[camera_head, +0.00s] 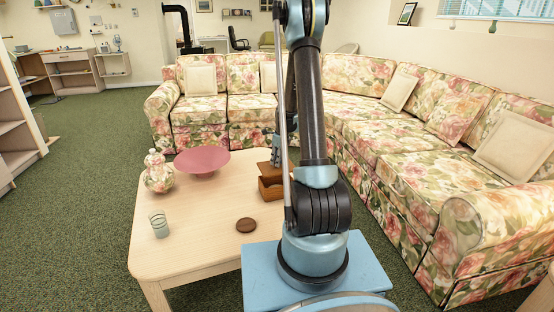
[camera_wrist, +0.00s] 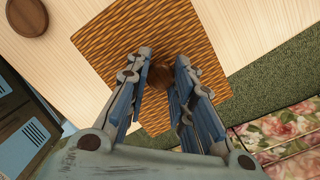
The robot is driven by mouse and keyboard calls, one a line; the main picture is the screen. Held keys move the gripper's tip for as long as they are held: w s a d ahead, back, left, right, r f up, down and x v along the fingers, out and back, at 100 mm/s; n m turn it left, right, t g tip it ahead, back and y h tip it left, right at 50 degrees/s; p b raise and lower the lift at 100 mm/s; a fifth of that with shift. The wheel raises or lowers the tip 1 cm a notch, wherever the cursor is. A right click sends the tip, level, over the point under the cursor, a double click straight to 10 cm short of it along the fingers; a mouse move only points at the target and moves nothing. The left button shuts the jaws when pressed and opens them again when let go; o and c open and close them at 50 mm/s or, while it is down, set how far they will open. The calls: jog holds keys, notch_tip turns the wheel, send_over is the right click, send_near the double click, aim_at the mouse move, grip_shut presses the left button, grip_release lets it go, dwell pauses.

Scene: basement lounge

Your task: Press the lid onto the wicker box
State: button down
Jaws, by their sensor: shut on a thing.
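The brown wicker box (camera_head: 268,190) stands on the table, partly hidden behind my arm in the head view. Its lid (camera_head: 263,168) shows as a brown panel just above and behind the box. In the wrist view the woven lid (camera_wrist: 195,35) fills the middle, with a dark brown knob at its centre. My gripper (camera_wrist: 161,63) has its two fingers on either side of this knob, shut on it. In the head view my gripper (camera_head: 276,158) is mostly hidden by my arm. The wrist view does not clearly show the box under the lid.
A round brown disc (camera_head: 245,225) lies on the pale wooden table (camera_head: 200,250), in front of the box. A pink bowl (camera_head: 202,160), a floral jar (camera_head: 158,175) and a glass (camera_head: 159,224) stand to the left. A floral sofa (camera_head: 400,150) borders the table behind and right.

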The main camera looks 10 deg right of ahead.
jog(key=shift+f, duration=2.35)
jog(key=shift+f, duration=0.9)
dwell(1.0)
jog(key=c, duration=0.8)
grip_release()
jog(key=shift+c, duration=0.2)
jog(key=shift+r, duration=3.5)
grip_shut()
